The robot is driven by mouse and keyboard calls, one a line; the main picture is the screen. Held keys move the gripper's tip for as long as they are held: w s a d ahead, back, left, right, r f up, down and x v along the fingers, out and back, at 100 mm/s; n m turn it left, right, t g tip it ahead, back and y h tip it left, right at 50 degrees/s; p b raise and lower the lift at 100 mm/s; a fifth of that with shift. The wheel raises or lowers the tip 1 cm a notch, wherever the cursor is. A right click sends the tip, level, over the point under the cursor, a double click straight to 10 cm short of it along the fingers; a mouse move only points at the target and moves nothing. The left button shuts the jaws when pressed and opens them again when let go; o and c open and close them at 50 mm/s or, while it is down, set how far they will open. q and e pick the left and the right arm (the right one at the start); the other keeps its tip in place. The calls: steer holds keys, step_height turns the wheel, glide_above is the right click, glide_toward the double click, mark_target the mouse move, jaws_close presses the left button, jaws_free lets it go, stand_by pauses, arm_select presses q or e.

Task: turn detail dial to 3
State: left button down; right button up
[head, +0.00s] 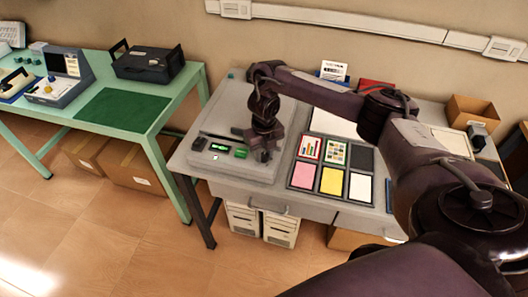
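A grey machine (236,118) stands at the left end of the grey table. Its front panel has a small lit green display (219,147), a green button (241,152) and a dark knob-like part (199,143). My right arm reaches in from the right, and my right gripper (262,154) points down over the front right part of the machine. No numbered dial can be made out; that part of the panel is hidden behind the gripper. The fingers are dark and small, so I cannot tell whether they are open or touch anything. My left gripper is not in view.
Right of the machine lies a dark tray (319,178) with several coloured cards. A cardboard box (471,110) stands at the back right. A green table (185,101) with a black case (148,64) and a green mat (122,109) stands to the left, across a narrow gap.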

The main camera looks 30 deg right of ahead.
steer(key=shift+c, duration=1.4)
